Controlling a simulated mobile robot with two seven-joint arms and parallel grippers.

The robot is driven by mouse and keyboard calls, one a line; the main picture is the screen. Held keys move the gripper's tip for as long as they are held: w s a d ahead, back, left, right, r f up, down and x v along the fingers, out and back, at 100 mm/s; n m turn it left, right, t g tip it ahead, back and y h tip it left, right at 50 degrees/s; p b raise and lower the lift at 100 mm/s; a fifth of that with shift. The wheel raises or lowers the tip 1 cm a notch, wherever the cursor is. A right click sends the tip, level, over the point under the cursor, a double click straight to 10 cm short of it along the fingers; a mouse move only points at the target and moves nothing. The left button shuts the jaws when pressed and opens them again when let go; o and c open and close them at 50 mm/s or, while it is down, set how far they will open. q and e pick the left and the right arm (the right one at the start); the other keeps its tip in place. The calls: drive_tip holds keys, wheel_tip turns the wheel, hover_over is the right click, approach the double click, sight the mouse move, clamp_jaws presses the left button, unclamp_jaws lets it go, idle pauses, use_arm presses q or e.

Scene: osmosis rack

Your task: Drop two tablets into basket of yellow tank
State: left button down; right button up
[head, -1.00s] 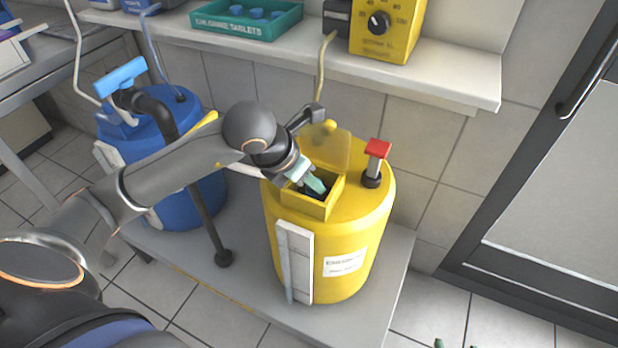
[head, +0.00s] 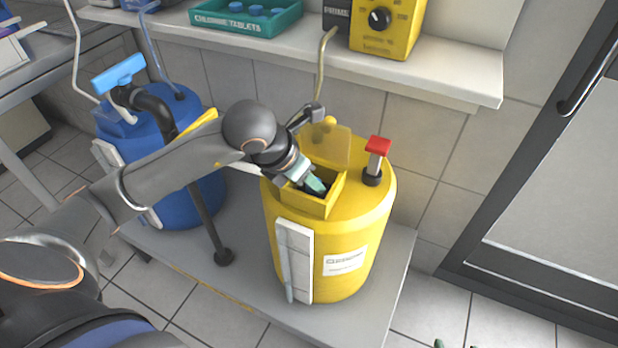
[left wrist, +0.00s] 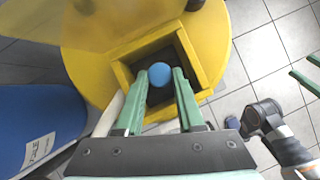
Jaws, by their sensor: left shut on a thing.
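The yellow tank (head: 350,245) stands upright on a low grey bench. Its square basket (head: 318,207) is open on top, with the yellow flap (head: 330,148) raised behind it. My left gripper (head: 318,188) reaches down into the basket mouth. In the left wrist view its green fingers (left wrist: 159,78) are shut on a round blue tablet (left wrist: 159,74), seen against the dark inside of the basket (left wrist: 190,60). In the head view the fingers hide the tablet. The tips of my right gripper (head: 453,344) show at the bottom edge, apart and empty.
A teal tray (head: 240,26) marked chlorine tablets, with several blue tablets, sits on the wall shelf. A red-topped fitting (head: 375,160) stands right of the basket. A blue tank (head: 205,195) and a black upright pipe (head: 205,220) stand left. A door is at right.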

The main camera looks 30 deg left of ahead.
use_arm(q)
drive_tip(key=shift+f, duration=0.1)
idle(0.3)
drive_tip(key=shift+c, duration=1.5)
unclamp_jaws()
drive_tip(key=shift+a, duration=0.1)
drive_tip(key=shift+w+r, duration=0.1)
drive_tip(key=shift+r, duration=0.25)
drive_tip(key=shift+r+p, duration=0.3)
drive_tip(key=shift+r, duration=0.05)
drive_tip(key=shift+r, duration=0.35)
drive_tip(key=shift+r+p, duration=0.65)
